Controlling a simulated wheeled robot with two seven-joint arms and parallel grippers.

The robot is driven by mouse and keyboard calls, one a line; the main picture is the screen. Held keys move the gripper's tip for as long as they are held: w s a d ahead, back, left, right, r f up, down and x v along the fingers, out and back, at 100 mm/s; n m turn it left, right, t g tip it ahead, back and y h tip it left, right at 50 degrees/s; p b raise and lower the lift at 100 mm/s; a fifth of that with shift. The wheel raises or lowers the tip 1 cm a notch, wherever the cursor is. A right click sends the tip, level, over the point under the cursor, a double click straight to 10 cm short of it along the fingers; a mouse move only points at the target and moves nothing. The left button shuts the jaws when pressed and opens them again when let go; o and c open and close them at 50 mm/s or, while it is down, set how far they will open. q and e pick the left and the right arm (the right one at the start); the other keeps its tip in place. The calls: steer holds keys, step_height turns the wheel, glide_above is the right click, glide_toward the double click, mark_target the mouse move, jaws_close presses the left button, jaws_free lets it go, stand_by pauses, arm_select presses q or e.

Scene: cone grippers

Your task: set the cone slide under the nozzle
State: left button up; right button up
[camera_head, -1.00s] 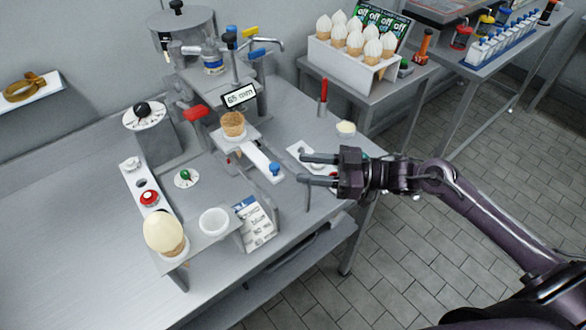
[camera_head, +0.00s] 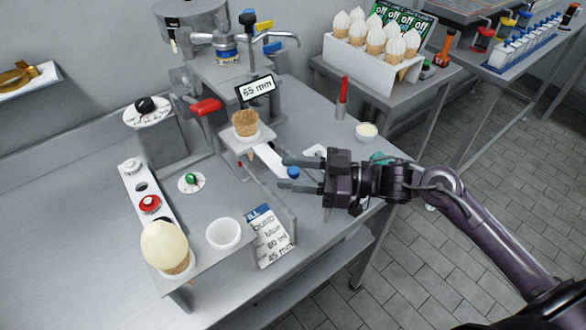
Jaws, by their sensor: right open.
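The cone slide (camera_head: 265,158) is a white bar on the bench with a blue knob (camera_head: 293,172) at its near right end. An empty cone (camera_head: 245,123) stands upright at its far end, close to the "65 mm" display (camera_head: 257,88). The dispensing machine (camera_head: 225,70) with its taps rises behind the cone; I cannot pick out the nozzle outlet clearly. My right gripper (camera_head: 287,173) is open, its fingertips at the blue knob, one finger on the far side and one on the near side. Whether they touch it I cannot tell. My left gripper is not in view.
A red lever (camera_head: 206,107) sits left of the cone. A small bowl (camera_head: 367,132) and a rack of filled cones (camera_head: 365,62) lie right. The bench's left part is clear.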

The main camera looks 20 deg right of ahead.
steer(key=shift+a, duration=0.15)
jaws_close()
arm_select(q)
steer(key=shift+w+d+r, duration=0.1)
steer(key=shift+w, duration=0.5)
